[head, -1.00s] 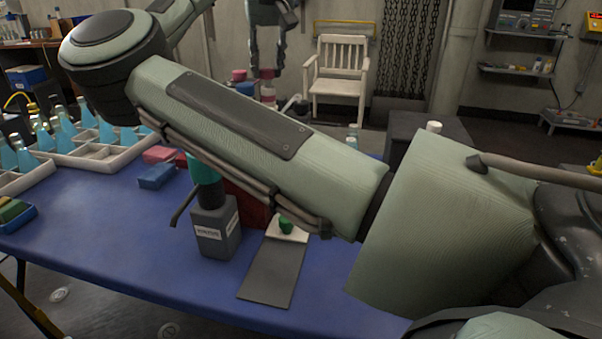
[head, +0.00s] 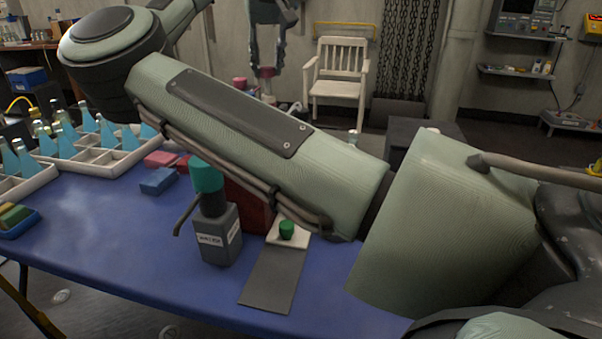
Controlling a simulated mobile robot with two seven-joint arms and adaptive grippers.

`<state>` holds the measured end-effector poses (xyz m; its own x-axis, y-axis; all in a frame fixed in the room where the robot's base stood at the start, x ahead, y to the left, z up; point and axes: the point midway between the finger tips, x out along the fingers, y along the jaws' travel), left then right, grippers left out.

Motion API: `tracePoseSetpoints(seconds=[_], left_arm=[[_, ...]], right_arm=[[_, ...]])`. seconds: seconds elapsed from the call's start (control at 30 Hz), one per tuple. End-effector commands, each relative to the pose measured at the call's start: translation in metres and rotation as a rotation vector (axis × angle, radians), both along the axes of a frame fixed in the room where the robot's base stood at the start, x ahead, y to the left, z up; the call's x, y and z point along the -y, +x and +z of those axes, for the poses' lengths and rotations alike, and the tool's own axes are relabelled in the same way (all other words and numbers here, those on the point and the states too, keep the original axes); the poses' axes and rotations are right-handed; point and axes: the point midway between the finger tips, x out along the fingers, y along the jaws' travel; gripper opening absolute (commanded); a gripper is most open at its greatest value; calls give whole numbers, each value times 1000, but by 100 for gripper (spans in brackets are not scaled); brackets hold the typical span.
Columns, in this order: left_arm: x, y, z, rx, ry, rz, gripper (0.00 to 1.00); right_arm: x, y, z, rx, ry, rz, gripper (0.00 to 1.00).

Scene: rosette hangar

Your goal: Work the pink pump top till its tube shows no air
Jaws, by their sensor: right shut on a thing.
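A small pink piece, by its colour the pink pump top (head: 266,72), shows at the back of the table, just above the edge of my own arm. The bottle below the pump top is mostly hidden behind my arm. Its tube does not show, so I cannot tell whether it holds air. My left gripper is out of view.
A dark grey bottle (head: 217,240) with a teal pump top (head: 207,175) stands on the blue table (head: 110,235), beside a grey board with a green knob (head: 286,229). White crates of blue bottles (head: 93,160) stand at left.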

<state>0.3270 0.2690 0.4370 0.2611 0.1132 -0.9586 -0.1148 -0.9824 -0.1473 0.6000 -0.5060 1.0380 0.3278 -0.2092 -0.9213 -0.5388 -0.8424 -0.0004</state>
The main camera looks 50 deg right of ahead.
Motion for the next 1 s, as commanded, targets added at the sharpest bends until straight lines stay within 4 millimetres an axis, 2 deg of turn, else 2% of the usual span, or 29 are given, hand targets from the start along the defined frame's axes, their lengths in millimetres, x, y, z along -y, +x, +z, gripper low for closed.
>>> tracePoseSetpoints(seconds=[1.0], left_arm=[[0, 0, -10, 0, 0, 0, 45]], right_arm=[[0, 0, -17, -1, 1, 0, 10]])
